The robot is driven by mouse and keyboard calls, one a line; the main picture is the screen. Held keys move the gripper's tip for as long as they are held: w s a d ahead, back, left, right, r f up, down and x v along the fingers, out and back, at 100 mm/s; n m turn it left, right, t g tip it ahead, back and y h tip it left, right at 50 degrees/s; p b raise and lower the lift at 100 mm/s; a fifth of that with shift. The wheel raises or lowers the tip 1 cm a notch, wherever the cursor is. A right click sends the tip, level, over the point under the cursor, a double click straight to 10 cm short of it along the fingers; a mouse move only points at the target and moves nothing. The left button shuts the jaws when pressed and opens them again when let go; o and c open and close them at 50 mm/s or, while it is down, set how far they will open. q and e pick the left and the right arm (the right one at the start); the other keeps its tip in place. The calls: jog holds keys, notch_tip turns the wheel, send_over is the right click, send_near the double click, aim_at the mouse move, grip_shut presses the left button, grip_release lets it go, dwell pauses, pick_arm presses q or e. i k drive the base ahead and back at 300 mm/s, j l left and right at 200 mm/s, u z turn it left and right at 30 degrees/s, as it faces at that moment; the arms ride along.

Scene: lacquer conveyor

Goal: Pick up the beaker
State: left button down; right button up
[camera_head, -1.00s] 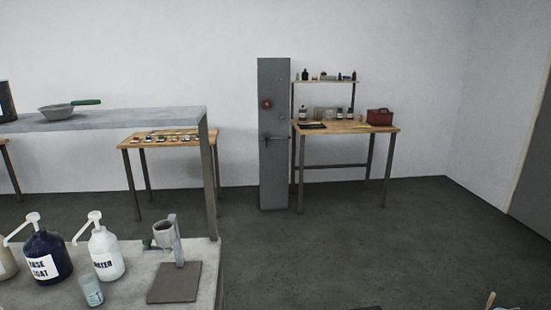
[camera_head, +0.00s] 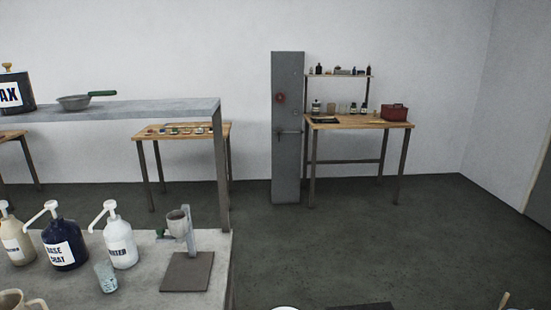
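A small clear, bluish glass vessel (camera_head: 105,276), which looks like the beaker, stands upright on the grey bench (camera_head: 150,288) at the lower left. It is in front of the dark blue pump bottle (camera_head: 63,245) and the white pump bottle (camera_head: 119,243). Neither of my grippers shows in the head view, and nothing is seen touching the vessel.
A stand with a grey cup (camera_head: 177,223) is right of the vessel. A beige pump bottle (camera_head: 14,240) and a partly cut-off mug (camera_head: 18,300) are at left. A raised shelf (camera_head: 130,109) spans above the bench. Open floor (camera_head: 330,240) lies to the right.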

aim_at(107, 277)
jog(key=u, duration=1.25)
